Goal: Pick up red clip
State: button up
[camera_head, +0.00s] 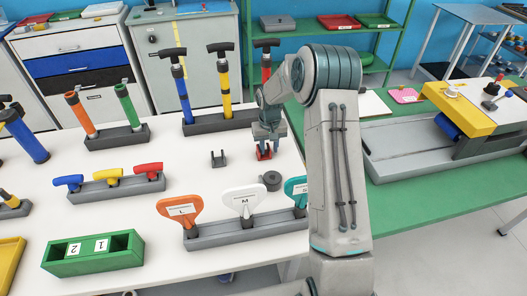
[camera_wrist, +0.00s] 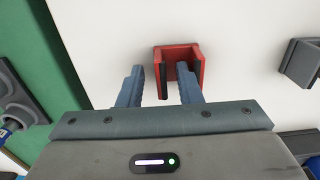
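The red clip (camera_head: 264,153) is a small U-shaped piece on the white table, to the right of a dark grey clip (camera_head: 218,158). My gripper (camera_head: 265,141) points down right above it and partly hides it. In the wrist view the red clip (camera_wrist: 179,52) opens towards my gripper (camera_wrist: 158,72). The fingers are apart. The left finger lies just outside the clip's left wall, and the right finger overlaps the clip's opening. I cannot tell whether either finger touches it. The grey clip also shows at the right edge of the wrist view (camera_wrist: 300,62).
A round dark grey piece (camera_head: 271,181) and a rack of lettered handles (camera_head: 245,230) stand in front. A green numbered box (camera_head: 93,253) is at front left. White table surface is bare around the clips.

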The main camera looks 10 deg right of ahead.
jog(key=shift+f, duration=0.1)
grip_shut()
